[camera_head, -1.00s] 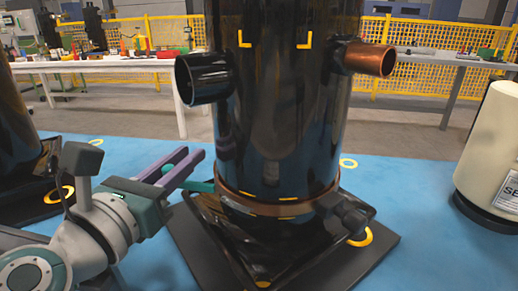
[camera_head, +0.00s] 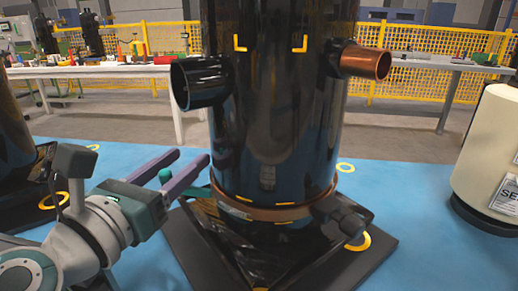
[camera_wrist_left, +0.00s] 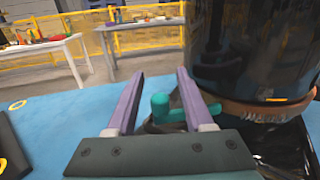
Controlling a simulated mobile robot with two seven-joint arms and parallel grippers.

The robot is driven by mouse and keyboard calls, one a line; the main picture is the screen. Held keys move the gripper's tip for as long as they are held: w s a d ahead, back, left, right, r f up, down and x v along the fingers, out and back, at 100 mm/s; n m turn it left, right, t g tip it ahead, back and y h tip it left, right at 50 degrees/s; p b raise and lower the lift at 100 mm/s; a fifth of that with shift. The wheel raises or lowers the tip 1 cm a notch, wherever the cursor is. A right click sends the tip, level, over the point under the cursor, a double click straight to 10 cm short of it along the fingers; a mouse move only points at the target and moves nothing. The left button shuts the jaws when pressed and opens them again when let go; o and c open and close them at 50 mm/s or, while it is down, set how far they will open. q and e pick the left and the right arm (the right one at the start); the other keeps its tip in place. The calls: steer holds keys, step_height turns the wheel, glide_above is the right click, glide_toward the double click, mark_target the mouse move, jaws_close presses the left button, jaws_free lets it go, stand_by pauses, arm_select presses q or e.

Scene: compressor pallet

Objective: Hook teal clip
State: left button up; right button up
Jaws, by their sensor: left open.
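The teal clip (camera_head: 197,191) is at the lower left side of the black compressor cylinder (camera_head: 270,130), by the copper-coloured band (camera_head: 262,213) around its base. In the left wrist view the clip (camera_wrist_left: 167,110) shows as a rounded end and a short bar running toward the band, partly hidden by the right finger. My left gripper (camera_head: 194,155) has two purple fingers spread apart, pointing toward the cylinder's left side. In the wrist view the clip's rounded end lies between the fingers (camera_wrist_left: 160,74), low down near their bases. Contact with the clip cannot be told.
The cylinder stands on a black base plate (camera_head: 340,265) on a blue surface (camera_head: 140,262). A black pipe stub (camera_head: 203,82) and a copper pipe (camera_head: 365,60) jut out above. A cream tank (camera_head: 490,150) stands right, another dark cylinder (camera_head: 14,130) left.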

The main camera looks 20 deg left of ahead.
mark_target(161, 181)
arm_select(q)
steer(key=s+b, duration=0.1)
steer(key=s, duration=0.7)
steer(key=shift+s+d+f, duration=0.1)
steer(key=shift+s, duration=0.25)
arm_select(e)
steer(key=shift+f, duration=0.45)
arm_select(q)
steer(key=shift+s, duration=0.65)
